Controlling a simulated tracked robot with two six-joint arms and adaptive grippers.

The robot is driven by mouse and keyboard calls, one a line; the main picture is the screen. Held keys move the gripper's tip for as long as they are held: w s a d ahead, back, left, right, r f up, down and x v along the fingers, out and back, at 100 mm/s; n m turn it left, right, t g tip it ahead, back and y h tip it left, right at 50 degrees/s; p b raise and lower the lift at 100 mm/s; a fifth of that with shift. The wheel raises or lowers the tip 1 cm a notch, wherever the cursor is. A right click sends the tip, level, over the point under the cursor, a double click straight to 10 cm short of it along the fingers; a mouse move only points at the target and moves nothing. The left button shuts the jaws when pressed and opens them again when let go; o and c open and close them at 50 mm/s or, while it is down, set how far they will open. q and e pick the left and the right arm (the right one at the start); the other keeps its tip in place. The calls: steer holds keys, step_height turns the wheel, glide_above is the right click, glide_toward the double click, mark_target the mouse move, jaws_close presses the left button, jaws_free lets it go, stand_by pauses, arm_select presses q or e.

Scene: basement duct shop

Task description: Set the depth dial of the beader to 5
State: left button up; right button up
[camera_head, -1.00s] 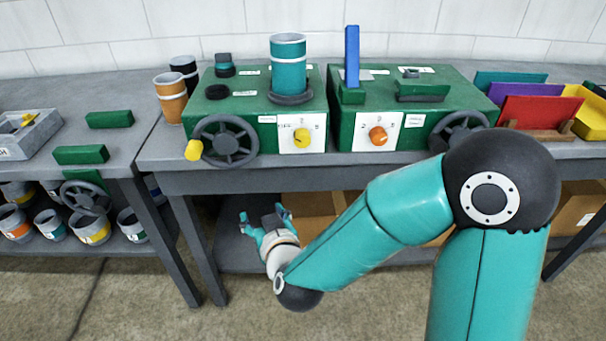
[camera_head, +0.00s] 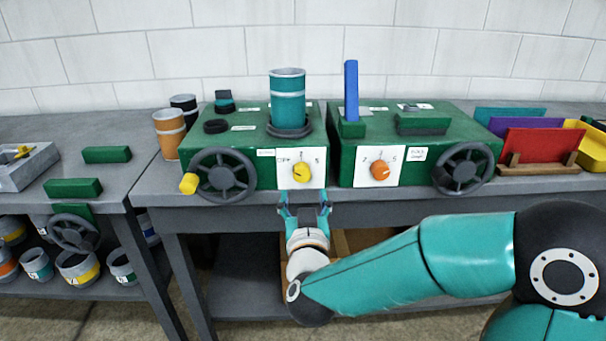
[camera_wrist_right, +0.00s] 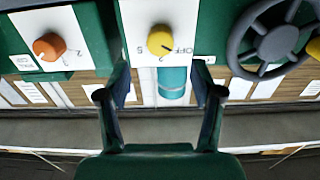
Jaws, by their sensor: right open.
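The left green machine (camera_head: 255,177) carries a white dial plate with a yellow dial (camera_head: 302,172); OFF is on its left and 5 on its right. The right green machine (camera_head: 340,160) has an orange dial (camera_head: 380,170), with 5 on its right. I cannot read which is the beader. My right gripper (camera_head: 304,207) is open and empty, just below and in front of the yellow dial, apart from it. In the right wrist view the picture is upside down; the yellow dial (camera_wrist_right: 160,41) lies beyond and between the open fingers (camera_wrist_right: 160,88). Its exact setting is unclear. My left gripper is out of view.
Dark handwheels (camera_head: 225,175) stick out beside the dials; the left one has a yellow handle (camera_head: 188,183). A teal cylinder (camera_head: 288,98) stands on the left machine. The bench edge (camera_head: 235,218) runs under both machines. Colored panels and bins (camera_head: 540,135) are at right.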

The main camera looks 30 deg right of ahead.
mark_target(302, 177)
steer(key=x, duration=0.8)
steer(key=shift+w+d, duration=0.15)
steer(key=shift+w, duration=0.05)
